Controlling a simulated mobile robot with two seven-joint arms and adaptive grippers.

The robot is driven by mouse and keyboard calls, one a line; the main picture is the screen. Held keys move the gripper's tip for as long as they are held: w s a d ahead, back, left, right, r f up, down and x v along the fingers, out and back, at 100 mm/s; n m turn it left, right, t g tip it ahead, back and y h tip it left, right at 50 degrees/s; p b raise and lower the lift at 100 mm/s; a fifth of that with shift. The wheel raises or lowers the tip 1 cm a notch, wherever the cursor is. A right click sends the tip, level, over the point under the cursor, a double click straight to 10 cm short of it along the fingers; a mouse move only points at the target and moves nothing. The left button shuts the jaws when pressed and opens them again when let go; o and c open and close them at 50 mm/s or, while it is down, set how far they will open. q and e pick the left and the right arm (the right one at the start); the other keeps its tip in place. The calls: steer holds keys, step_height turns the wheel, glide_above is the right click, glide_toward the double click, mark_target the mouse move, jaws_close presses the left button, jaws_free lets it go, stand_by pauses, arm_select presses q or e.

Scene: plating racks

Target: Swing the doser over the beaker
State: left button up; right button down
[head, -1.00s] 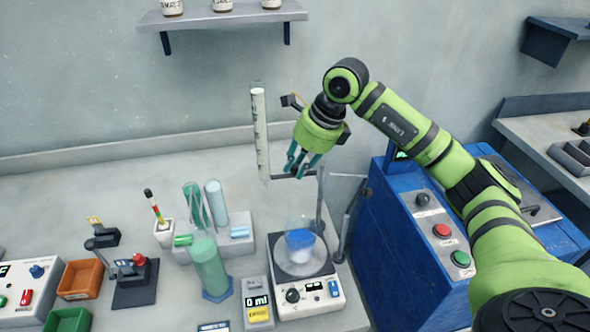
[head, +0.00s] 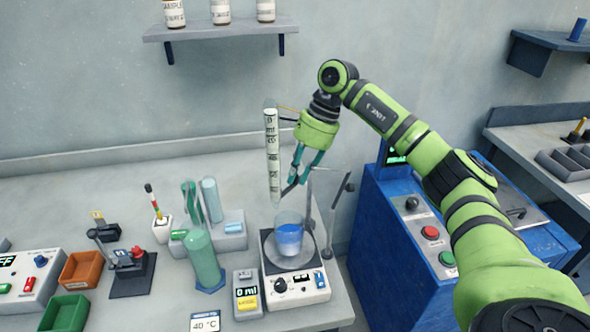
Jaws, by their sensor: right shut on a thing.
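The doser (head: 272,150) is a tall upright clear tube with a marked white scale, in the middle of the head view. The beaker (head: 289,240) is clear with blue liquid and stands on a white stirrer plate (head: 297,283). The doser's lower tip shows just above and slightly left of the beaker's rim; whether it is over the opening in depth I cannot tell. My right gripper (head: 294,184) is shut on the doser's arm, just right of the tube; the fingers partly hide the grip. My left gripper is not in view.
A green cylinder (head: 203,260) and a small 0 ml display box (head: 247,294) stand left of the stirrer plate. A thin stand rod (head: 332,225) rises at its right. A blue cabinet (head: 395,240) is further right. A wall shelf (head: 220,28) hangs above.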

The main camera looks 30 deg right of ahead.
steer(key=shift+s+d+r+n+g, duration=0.2)
steer(key=shift+s+n+g, duration=0.2)
steer(key=shift+n, duration=0.6)
steer(key=c, duration=1.2)
jaws_free()
steer(key=shift+s, duration=0.1)
steer(key=v, duration=1.2)
steer(key=shift+a, duration=0.1)
steer(key=shift+c, duration=0.3)
